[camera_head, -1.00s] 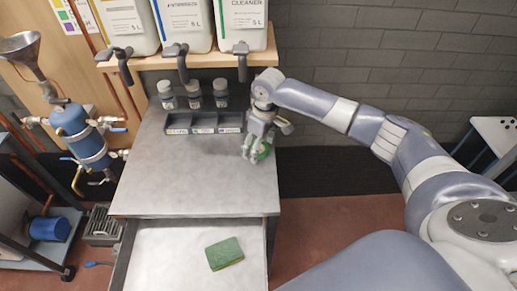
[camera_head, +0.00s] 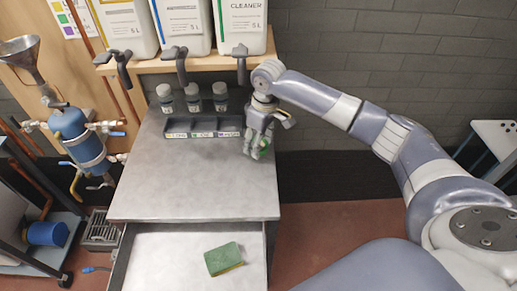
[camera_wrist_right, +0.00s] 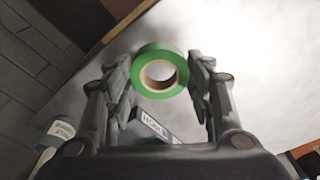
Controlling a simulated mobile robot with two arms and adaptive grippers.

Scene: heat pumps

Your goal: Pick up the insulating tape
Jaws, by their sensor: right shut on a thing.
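The insulating tape is a green roll with a pale core. In the right wrist view the tape (camera_wrist_right: 143,68) sits between the two fingers of my right gripper (camera_wrist_right: 160,72), which is shut on it. In the head view the right gripper (camera_head: 256,152) points down at the right edge of the grey worktop, and the green tape (camera_head: 263,147) shows partly behind its fingers. I cannot tell whether the tape touches the worktop. My left gripper is not in view.
A dark compartment tray (camera_head: 203,128) stands just left of the gripper, with several small bottles (camera_head: 192,97) behind it. Large canisters (camera_head: 183,25) stand on the wooden shelf above. A green sponge (camera_head: 224,257) lies in the open drawer. The worktop's middle (camera_head: 190,180) is clear.

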